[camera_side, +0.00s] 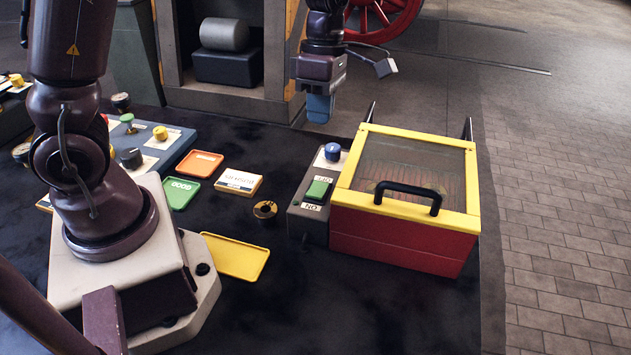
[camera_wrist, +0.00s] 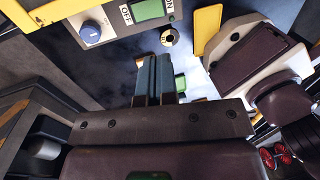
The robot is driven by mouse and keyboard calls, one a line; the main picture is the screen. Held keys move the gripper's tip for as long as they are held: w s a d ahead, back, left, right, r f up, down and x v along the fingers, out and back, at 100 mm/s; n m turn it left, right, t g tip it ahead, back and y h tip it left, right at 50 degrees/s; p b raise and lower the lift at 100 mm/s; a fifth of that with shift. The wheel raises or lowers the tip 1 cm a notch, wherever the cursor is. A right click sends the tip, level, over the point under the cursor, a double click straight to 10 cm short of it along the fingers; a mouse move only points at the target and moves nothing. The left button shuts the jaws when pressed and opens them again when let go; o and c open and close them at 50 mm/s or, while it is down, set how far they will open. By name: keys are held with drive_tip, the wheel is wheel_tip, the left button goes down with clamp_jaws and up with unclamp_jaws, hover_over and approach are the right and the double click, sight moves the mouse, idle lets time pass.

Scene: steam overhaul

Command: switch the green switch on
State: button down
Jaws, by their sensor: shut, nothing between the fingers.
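The green switch (camera_side: 318,190) is a rocker on a grey control box (camera_side: 296,218) attached to the left side of a red and yellow box. OFF is marked at its far end and ON at its near end. I cannot tell which end is pressed down. In the wrist view the green switch (camera_wrist: 149,10) is at the top edge, between the OFF and ON labels. My gripper (camera_side: 319,108) is shut and empty, with blue fingers pointing down. It is raised beyond the control box, apart from the switch. Its fingers also show in the wrist view (camera_wrist: 154,78).
A blue knob (camera_side: 332,152) sits beyond the switch on the same control box. The red box (camera_side: 400,240) has a glass-topped yellow lid with a black handle (camera_side: 408,192). Several coloured trays, including a yellow one (camera_side: 236,257), and a brass ring (camera_side: 265,209) lie to the left.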

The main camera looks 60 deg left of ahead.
sight(317, 191)
idle(0.4)
drive_tip(key=f, duration=0.4)
drive_tip(key=s+d+f, duration=0.1)
drive_tip(key=f, duration=0.8)
drive_tip(key=shift+s+d+f, duration=0.35)
drive_tip(key=shift+s+f, duration=0.05)
drive_tip(key=shift+s+d+f+t+y, duration=0.15)
drive_tip(key=shift+d+f+t+y, duration=0.05)
drive_tip(key=shift+f+t+y, duration=0.1)
drive_tip(key=shift+a, duration=0.1)
drive_tip(key=shift+r, duration=0.1)
drive_tip(key=shift+w+a+r, duration=0.3)
drive_tip(key=shift+w+a, duration=0.2)
drive_tip(key=shift+w, duration=0.1)
